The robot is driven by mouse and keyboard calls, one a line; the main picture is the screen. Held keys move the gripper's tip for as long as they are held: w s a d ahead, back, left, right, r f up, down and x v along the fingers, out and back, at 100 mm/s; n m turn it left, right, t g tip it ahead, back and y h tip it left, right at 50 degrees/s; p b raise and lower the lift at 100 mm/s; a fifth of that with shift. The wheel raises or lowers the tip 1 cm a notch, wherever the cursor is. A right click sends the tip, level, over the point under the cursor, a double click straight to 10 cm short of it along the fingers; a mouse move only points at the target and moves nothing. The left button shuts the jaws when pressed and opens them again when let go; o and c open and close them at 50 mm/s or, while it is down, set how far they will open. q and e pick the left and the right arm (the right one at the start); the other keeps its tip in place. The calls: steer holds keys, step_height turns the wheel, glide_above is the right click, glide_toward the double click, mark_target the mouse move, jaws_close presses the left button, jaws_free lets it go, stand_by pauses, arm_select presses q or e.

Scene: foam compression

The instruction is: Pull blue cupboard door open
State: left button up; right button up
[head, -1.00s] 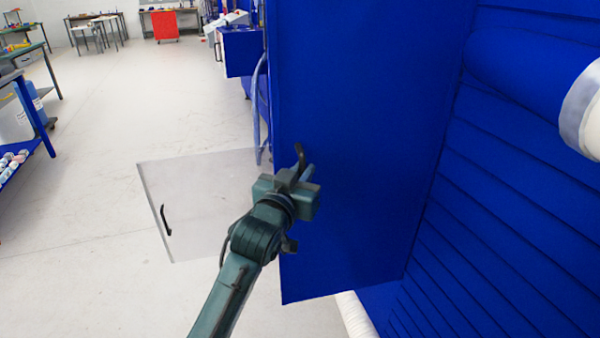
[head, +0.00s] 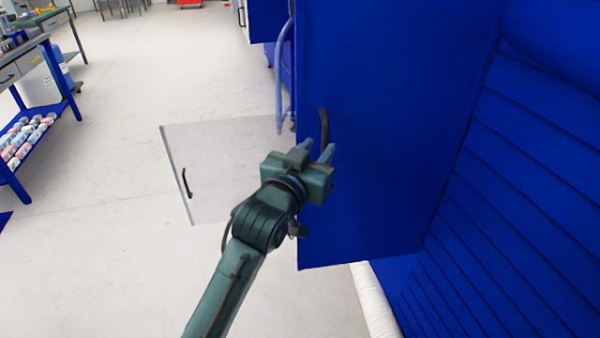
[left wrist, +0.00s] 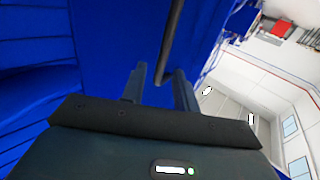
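The blue cupboard door (head: 380,120) stands upright in the middle of the head view, with its free edge toward the left. A black bar handle (head: 324,124) is on its face near that edge. My left gripper (head: 319,153) is at the lower part of the handle, close to the door face. In the left wrist view my left gripper (left wrist: 160,85) has its two fingers apart, and the handle (left wrist: 171,45) runs down between them with gaps on both sides. My right gripper is in neither view.
A blue ribbed cupboard interior (head: 510,190) lies right of the door, with a white roll (head: 375,300) low beside it. A pale see-through panel (head: 225,170) with a dark handle stands left of my arm. A bench with shelves (head: 35,110) is far left. Open floor lies between.

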arm_select(q)
steer(key=v, duration=0.8)
steer(key=shift+s+b, duration=0.15)
steer(key=shift+b, duration=0.25)
